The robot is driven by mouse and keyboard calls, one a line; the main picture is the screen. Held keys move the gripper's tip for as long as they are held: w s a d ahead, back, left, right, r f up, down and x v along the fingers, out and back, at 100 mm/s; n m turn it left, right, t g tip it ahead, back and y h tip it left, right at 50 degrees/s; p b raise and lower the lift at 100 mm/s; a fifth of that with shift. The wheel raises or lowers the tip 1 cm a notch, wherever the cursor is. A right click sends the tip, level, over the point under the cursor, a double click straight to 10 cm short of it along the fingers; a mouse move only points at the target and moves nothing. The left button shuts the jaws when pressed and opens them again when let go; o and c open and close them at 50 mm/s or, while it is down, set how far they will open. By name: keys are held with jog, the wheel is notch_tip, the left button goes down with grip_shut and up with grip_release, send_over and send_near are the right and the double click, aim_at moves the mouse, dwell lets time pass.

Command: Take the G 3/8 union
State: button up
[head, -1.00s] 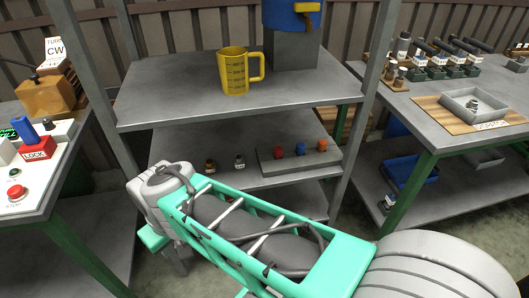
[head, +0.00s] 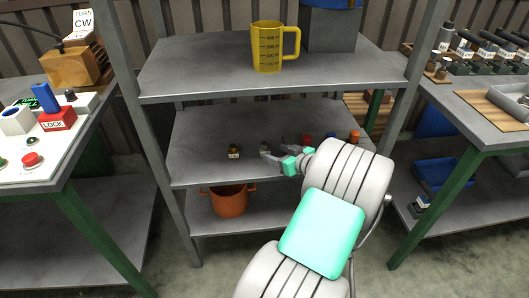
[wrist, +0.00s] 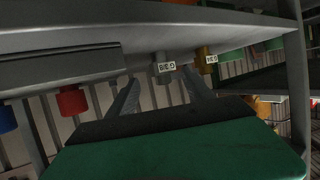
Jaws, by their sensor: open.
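The G 3/8 union (wrist: 164,68) is a small grey fitting with a white label, which shows upside down in the wrist view. It stands on the middle shelf. My gripper (wrist: 160,80) is open, with its two fingers pointing at the union, one to each side of it in the picture. I see no contact. In the head view my gripper (head: 275,156) reaches low over the middle shelf from the right, and I cannot clearly tell the union from the fingers there. A brass fitting (head: 234,151) with a label stands just left of the gripper; it also shows in the wrist view (wrist: 206,54).
A grey block with red (head: 307,139), blue and orange (head: 354,136) plugs lies right of my gripper, partly behind my arm. A yellow measuring jug (head: 268,48) stands on the upper shelf. An orange pot (head: 229,201) is on the lower shelf. The middle shelf's left part is clear.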

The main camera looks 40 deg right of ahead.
aim_at(268, 149)
jog(key=b+x, duration=0.1)
jog(key=x, duration=0.5)
jog(key=shift+w+a, duration=0.15)
jog(key=shift+w, duration=0.05)
jog(key=shift+c, duration=0.6)
grip_shut()
